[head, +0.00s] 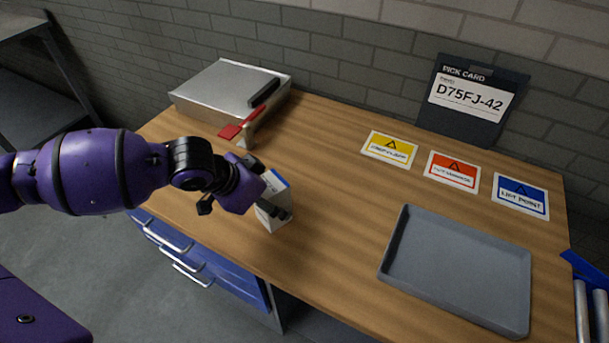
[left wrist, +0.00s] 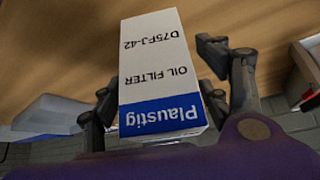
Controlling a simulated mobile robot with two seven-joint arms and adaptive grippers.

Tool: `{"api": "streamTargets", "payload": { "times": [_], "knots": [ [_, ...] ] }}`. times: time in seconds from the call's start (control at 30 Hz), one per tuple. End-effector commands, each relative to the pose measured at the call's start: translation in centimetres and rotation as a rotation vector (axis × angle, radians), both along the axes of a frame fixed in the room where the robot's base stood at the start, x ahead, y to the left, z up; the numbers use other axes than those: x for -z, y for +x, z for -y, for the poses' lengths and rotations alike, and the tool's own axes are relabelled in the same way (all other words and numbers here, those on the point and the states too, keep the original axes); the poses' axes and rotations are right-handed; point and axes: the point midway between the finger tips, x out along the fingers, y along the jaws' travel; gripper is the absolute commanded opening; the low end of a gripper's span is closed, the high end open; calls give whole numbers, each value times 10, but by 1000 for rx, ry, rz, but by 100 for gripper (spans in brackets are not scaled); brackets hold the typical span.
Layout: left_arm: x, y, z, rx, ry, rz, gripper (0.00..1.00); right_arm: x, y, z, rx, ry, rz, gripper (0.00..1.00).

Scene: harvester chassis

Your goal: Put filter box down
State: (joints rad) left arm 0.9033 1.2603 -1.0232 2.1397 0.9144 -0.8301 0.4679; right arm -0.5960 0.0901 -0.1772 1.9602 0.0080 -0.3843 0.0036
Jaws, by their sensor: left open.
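The filter box (head: 274,207) is white with a blue end and stands on the wooden workbench (head: 330,190) near its front edge. In the left wrist view the filter box (left wrist: 158,70) shows upside-down text reading Plaustig, OIL FILTER and D75FJ-42. My left gripper (head: 264,203) is at the box, its fingers spread on either side. In the left wrist view my left gripper (left wrist: 160,88) is open, with the box between its fingers; whether a finger touches it I cannot tell. The box's lower part is partly hidden in the head view. My right gripper is not in view.
An empty grey tray (head: 455,270) lies at the right front. Yellow (head: 389,149), red (head: 453,171) and blue (head: 520,195) label cards lie behind it. A pick card (head: 468,97) reads D75FJ-42. A metal device with a red handle (head: 232,90) stands back left. The bench middle is clear.

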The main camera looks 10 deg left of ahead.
Motion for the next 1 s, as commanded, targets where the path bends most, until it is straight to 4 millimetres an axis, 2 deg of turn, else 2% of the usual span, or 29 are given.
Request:
{"api": "streamTargets", "payload": {
  "times": [0.17, 0.5, 0.7, 1.0],
  "knots": [
    [-7, -2, -2, -1, 0, -1, 69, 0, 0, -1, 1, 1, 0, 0],
    [-66, -28, -28, -4, 3, 2, 69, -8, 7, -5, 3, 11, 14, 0],
    [-93, -43, -40, -1, 2, -1, 69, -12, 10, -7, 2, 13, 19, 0],
    [-104, -49, -44, -1, 0, -4, 69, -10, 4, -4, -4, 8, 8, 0]
  ]
}}
